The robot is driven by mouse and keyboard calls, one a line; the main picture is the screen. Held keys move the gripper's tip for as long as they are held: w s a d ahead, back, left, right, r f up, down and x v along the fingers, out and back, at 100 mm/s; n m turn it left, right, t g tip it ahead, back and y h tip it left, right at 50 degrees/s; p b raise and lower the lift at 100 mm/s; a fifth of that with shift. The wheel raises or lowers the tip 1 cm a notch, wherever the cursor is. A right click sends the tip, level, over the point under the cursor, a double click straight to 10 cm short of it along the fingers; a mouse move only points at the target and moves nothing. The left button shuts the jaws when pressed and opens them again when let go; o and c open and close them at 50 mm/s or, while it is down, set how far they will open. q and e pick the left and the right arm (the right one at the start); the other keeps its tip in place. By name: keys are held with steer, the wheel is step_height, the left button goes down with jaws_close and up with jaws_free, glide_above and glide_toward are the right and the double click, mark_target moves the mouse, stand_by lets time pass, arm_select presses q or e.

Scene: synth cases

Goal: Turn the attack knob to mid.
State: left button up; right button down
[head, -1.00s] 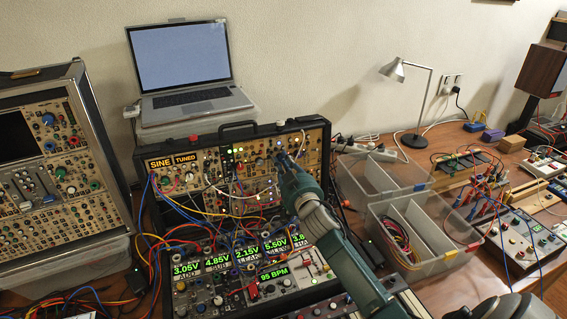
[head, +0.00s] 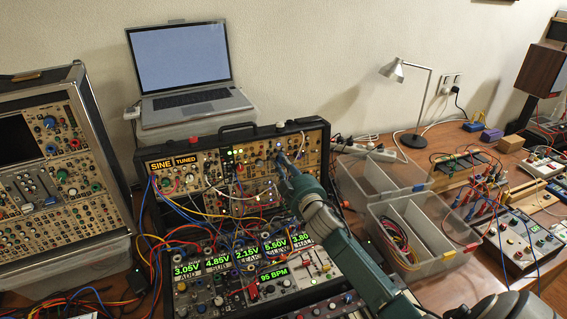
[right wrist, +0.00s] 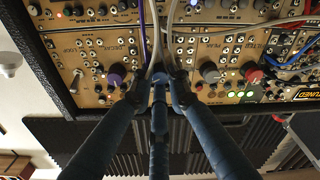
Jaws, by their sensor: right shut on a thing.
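My right gripper (head: 281,160) is at the upper right of the central synth case (head: 240,129), its fingers against the panel. In the right wrist view the blue-grey fingers (right wrist: 159,84) are closed together around a small knob, mostly hidden between the fingertips. My left gripper is not in view.
Patch cables (right wrist: 148,38) pass close beside the fingers. A laptop (head: 187,70) stands behind the case. Clear plastic bins (head: 420,262) and a desk lamp (head: 416,110) are to the right. A second synth case (head: 60,175) is at the left.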

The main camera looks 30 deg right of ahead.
steer(key=n+y+p, duration=0.1)
steer(key=n, duration=0.5)
steer(key=n+p, duration=0.2)
steer(key=n, duration=0.4)
steer(key=shift+r+g+y+p, duration=0.1)
steer(key=shift+g+y+p, duration=0.2)
steer(key=shift+y, duration=0.1)
steer(key=shift+n, duration=0.6)
steer(key=shift+a, duration=0.1)
steer(key=c, duration=1.7)
jaws_free()
steer(key=shift+c, duration=0.2)
steer(key=shift+o, duration=0.4)
